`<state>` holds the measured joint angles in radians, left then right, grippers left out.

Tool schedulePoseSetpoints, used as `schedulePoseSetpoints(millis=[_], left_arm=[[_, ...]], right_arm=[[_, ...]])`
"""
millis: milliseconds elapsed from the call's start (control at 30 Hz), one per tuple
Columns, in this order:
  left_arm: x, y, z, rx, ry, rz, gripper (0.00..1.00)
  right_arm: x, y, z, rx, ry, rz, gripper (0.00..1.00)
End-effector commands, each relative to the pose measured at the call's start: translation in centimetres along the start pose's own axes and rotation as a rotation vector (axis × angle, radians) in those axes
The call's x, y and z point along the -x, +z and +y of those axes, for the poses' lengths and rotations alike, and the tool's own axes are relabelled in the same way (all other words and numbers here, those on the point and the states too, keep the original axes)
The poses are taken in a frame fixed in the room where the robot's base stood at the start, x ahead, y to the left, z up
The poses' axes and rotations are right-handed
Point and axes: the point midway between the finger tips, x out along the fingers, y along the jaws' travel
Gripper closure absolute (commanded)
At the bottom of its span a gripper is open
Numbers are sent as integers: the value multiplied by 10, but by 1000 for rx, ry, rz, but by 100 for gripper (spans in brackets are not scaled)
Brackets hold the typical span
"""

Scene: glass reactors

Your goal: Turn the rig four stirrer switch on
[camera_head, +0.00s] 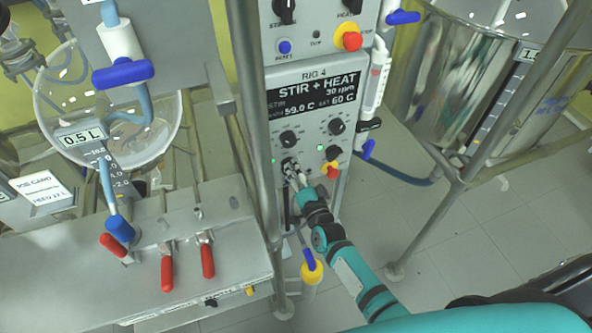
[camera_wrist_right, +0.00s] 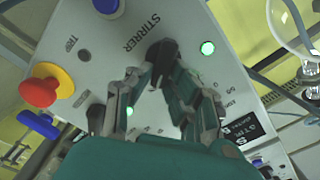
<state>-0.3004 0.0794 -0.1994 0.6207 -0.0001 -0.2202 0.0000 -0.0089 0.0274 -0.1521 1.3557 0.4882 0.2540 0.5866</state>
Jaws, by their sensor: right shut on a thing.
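The rig 4 control panel (camera_head: 303,118) stands upright in the middle of the head view. Its display (camera_head: 315,92) reads STIR + HEAT, 30 rpm and 60 C set. The stirrer switch (camera_wrist_right: 160,52) is a black knob beside the STIRRER label in the wrist view. My right gripper (camera_head: 291,170) is at the panel's lower left. In the wrist view the right gripper (camera_wrist_right: 163,62) has its fingertips closed on the switch and partly covers it. A green lamp (camera_wrist_right: 207,47) is lit beside the switch. My left gripper is not in view.
A red stop button on a yellow collar (camera_head: 331,170) is close to the right of the gripper. Two knobs (camera_head: 289,138) (camera_head: 336,127) sit above. A metal post (camera_head: 262,150) runs along the panel's left. A glass vessel (camera_head: 150,125) is further left.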

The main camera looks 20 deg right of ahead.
Motion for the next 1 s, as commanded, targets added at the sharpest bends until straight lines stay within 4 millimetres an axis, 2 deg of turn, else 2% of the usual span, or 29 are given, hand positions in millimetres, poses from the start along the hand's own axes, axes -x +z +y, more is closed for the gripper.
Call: schedulePoseSetpoints(millis=[533,567,700,733,1000], left_arm=[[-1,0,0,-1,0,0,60],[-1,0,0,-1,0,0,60],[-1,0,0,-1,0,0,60],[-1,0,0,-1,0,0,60],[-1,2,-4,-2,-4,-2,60]], right_arm=[[0,0,1,-29,2,-1,100],[0,0,1,-29,2,-1,82],[0,0,1,-28,2,-1,63],[0,0,1,-28,2,-1,61],[1,0,1,-27,1,0,61]])
